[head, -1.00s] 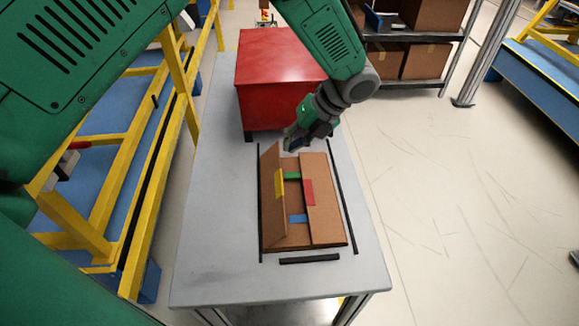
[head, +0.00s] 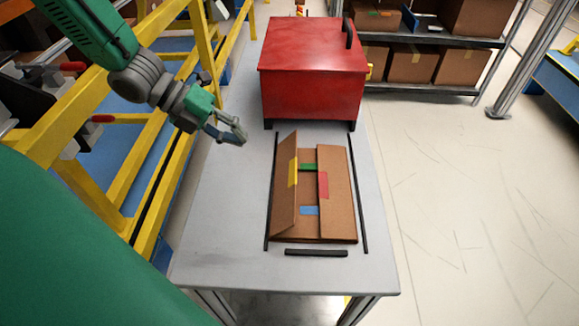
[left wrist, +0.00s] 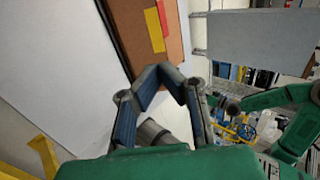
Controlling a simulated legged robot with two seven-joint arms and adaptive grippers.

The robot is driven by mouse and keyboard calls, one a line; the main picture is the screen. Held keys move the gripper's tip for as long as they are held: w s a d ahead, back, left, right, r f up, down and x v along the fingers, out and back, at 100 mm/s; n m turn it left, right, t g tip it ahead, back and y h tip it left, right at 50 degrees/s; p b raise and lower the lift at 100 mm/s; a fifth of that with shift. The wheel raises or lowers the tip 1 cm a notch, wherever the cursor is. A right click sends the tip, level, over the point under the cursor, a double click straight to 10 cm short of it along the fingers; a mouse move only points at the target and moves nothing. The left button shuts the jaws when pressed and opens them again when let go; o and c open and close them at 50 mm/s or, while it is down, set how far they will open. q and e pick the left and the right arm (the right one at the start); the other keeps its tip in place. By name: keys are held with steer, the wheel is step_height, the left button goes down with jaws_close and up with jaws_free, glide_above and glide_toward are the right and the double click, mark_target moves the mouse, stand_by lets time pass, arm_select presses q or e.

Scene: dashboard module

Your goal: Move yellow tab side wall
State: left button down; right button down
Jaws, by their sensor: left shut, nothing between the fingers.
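The brown cardboard box (head: 340,200) lies on the grey table. Its left side wall (head: 284,200), with the yellow tab (head: 292,172), stands raised at a tilt. The right flap with the red tab (head: 323,185) lies folded inward. A green tab (head: 308,167) and a blue tab (head: 309,210) show between them. My left gripper (head: 240,138) is shut and empty, above the table's left side and apart from the box. In the left wrist view, its fingertips (left wrist: 163,70) meet below the box's tabs, with the yellow tab (left wrist: 153,30) beside red. My right gripper is not visible.
A red toolbox (head: 312,85) stands behind the box. Black strips (head: 316,253) on the table border the box. A yellow frame (head: 150,130) runs along the left. A shelf with cartons (head: 410,62) is at the back right. The table's left front (head: 215,240) is clear.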

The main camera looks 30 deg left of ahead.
mark_target(293, 170)
arm_select(q)
steer(key=b+x, duration=0.1)
steer(key=x, duration=0.3)
steer(key=b+x, duration=0.2)
steer(key=x, duration=0.2)
steer(key=b+x, duration=0.1)
steer(key=x, duration=0.3)
steer(key=shift+w+a+f, duration=0.15)
steer(key=shift+a+f, duration=0.15)
steer(key=shift+f, duration=0.05)
steer(key=shift+w+d+f+b, duration=0.25)
steer(key=shift+d+b, duration=0.2)
steer(key=shift+b, duration=0.05)
steer(key=shift+a, duration=0.1)
